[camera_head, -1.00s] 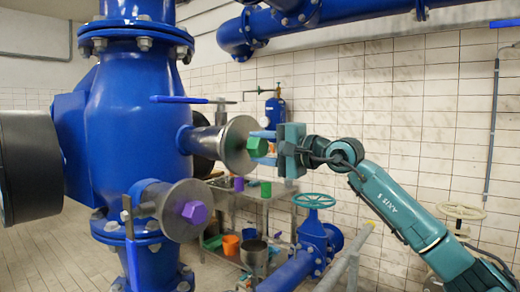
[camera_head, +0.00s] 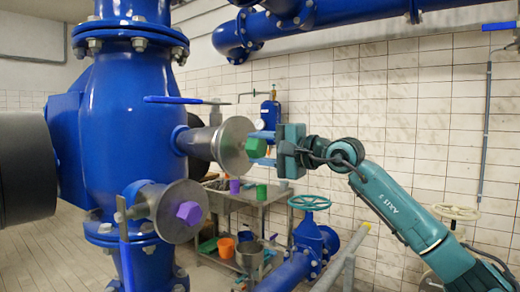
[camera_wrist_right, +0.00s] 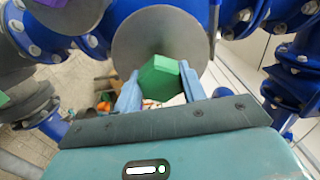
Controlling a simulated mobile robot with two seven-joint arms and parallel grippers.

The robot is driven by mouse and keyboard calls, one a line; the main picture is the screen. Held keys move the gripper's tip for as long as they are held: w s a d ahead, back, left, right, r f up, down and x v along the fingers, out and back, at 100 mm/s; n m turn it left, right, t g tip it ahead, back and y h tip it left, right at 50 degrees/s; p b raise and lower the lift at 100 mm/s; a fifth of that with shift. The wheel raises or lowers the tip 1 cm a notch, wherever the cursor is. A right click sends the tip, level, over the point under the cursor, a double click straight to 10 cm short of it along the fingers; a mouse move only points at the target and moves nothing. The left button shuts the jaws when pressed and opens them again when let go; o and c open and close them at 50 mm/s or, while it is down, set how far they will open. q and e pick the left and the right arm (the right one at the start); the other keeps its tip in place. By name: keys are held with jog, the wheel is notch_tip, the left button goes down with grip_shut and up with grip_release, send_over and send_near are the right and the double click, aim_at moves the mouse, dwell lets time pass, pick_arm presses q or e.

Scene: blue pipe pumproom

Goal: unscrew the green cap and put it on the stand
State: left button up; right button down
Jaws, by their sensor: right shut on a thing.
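The green cap (camera_head: 256,148) is a hexagonal knob at the middle of a round grey flange (camera_head: 234,146) on a side pipe of the big blue vessel. My right gripper (camera_head: 266,148) is shut on the green cap from the right. In the right wrist view the green cap (camera_wrist_right: 159,77) sits between the two light blue fingers, in front of the flange disc (camera_wrist_right: 160,42). Whether the cap still touches the flange is hard to tell. A metal stand (camera_head: 260,205) like a small table stands behind and below. My left gripper is not in view.
A purple cap (camera_head: 189,212) sits on a lower flange at the left. A purple cup (camera_head: 234,187) and a green cup (camera_head: 261,191) stand on the metal stand. A green-blue valve wheel (camera_head: 309,202) rises in front of it. Blue pipes cross above.

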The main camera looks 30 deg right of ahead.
aim_at(261, 150)
jog(key=shift+s+d+f, duration=0.1)
jog(key=shift+s, duration=0.1)
jog(key=shift+b+v, duration=1.55)
jog(key=shift+v, duration=0.5)
notch_tip(261, 150, up, 5)
jog(key=p, duration=0.5)
jog(key=a+f+n+g+y, duration=0.2)
jog(key=a+f+y, duration=0.1)
jog(key=a+f, duration=0.7)
jog(key=a+f+n+g+y, duration=0.25)
jog(key=a+f, duration=0.45)
jog(key=f, duration=0.5)
jog(key=s+a+f+n+g+y, duration=0.1)
jog(key=s+a+f+y, duration=0.1)
jog(key=s+a+f, duration=1)
notch_tip(261, 150, down, 5)
jog(key=s, duration=0.3)
jog(key=shift+a+r+n, duration=0.15)
jog(key=shift+a+n, duration=0.05)
jog(key=shift+n, duration=0.15)
